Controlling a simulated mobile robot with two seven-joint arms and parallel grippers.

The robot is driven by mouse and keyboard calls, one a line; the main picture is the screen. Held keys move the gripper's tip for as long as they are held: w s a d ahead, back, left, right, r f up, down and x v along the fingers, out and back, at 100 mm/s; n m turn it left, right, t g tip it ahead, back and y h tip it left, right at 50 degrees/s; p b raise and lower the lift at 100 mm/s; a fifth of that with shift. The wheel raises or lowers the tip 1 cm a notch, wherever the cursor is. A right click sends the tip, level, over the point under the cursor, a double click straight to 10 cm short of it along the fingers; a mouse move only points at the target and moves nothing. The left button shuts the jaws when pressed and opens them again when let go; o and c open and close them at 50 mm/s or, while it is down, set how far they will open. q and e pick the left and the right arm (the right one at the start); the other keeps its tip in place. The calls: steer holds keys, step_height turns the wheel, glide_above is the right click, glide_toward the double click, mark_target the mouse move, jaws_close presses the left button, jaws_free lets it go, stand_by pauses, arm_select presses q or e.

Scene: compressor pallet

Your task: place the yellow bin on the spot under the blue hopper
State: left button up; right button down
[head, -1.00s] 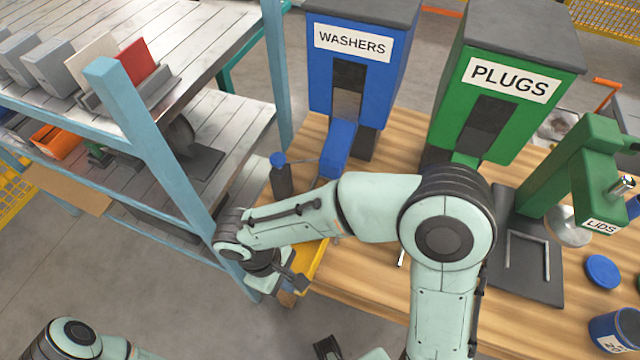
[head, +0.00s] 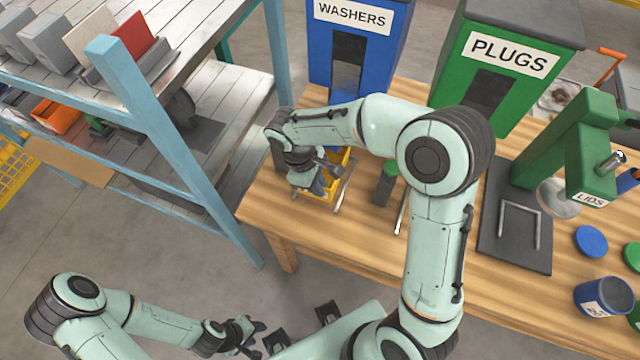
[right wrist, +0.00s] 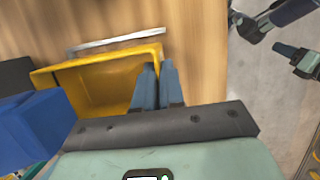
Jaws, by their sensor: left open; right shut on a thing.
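The blue hopper (head: 355,52), labelled WASHERS, stands at the back of the wooden table. The yellow bin (head: 337,180) is in front of it, partly hidden by my right gripper (head: 316,188). In the right wrist view, my right fingers (right wrist: 157,85) are shut on the wall of the yellow bin (right wrist: 95,88), which looks empty. A blue part of the hopper (right wrist: 32,128) is close beside the bin there. I cannot tell whether the bin rests on the table. My left gripper (head: 250,338) is open and empty, low and away from the table.
A metal bar (head: 347,186) lies right of the bin; it also shows in the right wrist view (right wrist: 115,39). The green PLUGS hopper (head: 500,65) and green LIDS press (head: 575,150) stand further right. A shelf with a light-blue post (head: 170,140) is close on the left.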

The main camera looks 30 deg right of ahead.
steer(key=shift+w+d, duration=0.25)
steer(key=shift+d, duration=0.1)
steer(key=f, duration=0.3)
steer(key=shift+w+d+f, duration=0.15)
steer(key=shift+d, duration=0.05)
steer(key=shift+f, duration=0.1)
steer(key=shift+f, duration=0.1)
steer(key=c, duration=1.7)
jaws_free()
steer(key=shift+f, duration=0.15)
steer(key=o, duration=0.5)
steer(key=shift+c, duration=0.2)
